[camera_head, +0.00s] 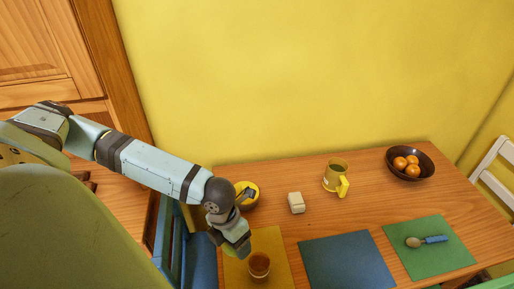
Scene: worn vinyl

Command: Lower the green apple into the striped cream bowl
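I see no green apple and no striped cream bowl in this view. My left arm reaches in from the left and bends down at the near left part of the table. Its gripper end (238,245) is small and partly turned away, over the edge of the yellow placemat (272,243). I cannot make out its fingers or whether it holds anything. A yellow bowl (252,203) sits just behind the arm and is partly hidden by it, with a dark grey shape across it. My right gripper is not in view.
On the wooden table (365,210) are an amber cup (259,265), a cream block (296,202), a yellow mug (336,175) and a dark bowl (425,158) of orange fruit. The blue mat (345,262) is empty.

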